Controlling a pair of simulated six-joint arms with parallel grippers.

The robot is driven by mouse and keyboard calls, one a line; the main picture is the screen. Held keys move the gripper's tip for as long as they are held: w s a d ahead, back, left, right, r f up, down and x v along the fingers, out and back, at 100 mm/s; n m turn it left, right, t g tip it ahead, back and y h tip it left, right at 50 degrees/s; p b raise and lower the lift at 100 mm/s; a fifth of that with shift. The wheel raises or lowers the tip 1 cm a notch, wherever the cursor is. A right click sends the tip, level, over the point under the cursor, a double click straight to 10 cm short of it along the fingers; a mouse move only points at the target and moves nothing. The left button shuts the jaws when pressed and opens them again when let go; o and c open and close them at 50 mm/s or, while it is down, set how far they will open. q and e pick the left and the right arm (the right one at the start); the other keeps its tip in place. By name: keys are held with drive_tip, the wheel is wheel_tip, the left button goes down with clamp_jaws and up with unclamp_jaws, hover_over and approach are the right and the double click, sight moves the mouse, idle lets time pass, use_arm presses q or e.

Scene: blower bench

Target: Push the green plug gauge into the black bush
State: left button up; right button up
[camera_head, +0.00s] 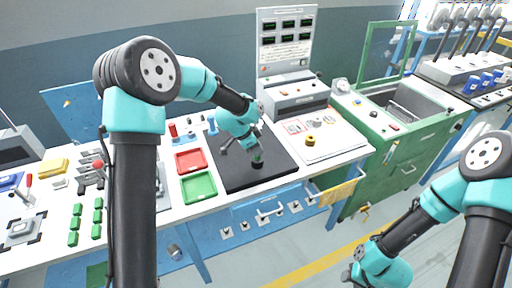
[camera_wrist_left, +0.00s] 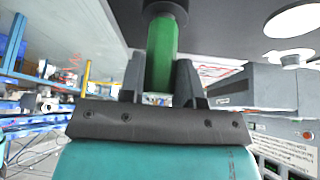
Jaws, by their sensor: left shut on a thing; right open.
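The green plug gauge (camera_head: 258,156) is over the black mat in the head view. My left gripper (camera_head: 243,150) is shut on it. In the left wrist view the green gauge (camera_wrist_left: 161,55) stands between the two fingers of my left gripper (camera_wrist_left: 160,84). A dark round collar (camera_wrist_left: 165,9) meets its far end; I take this for the black bush, but cannot tell how deep the gauge sits in it. In the head view the bush is hard to tell from the mat. My right gripper (camera_head: 357,274) is open at the bottom edge, away from the bench.
The black mat (camera_head: 226,181) lies on the white bench. A red tray (camera_head: 189,161) and a green tray (camera_head: 199,187) lie to its left. A white board with a yellow ring (camera_head: 310,140) lies to its right. A grey instrument box (camera_head: 297,97) stands behind.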

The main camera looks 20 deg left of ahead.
use_arm(q)
drive_tip(key=shift+f, duration=0.3)
idle(0.7)
drive_tip(key=o, duration=1)
drive_tip(key=shift+r, duration=0.15)
drive_tip(key=v, duration=1.7)
drive_tip(key=shift+r, duration=0.15)
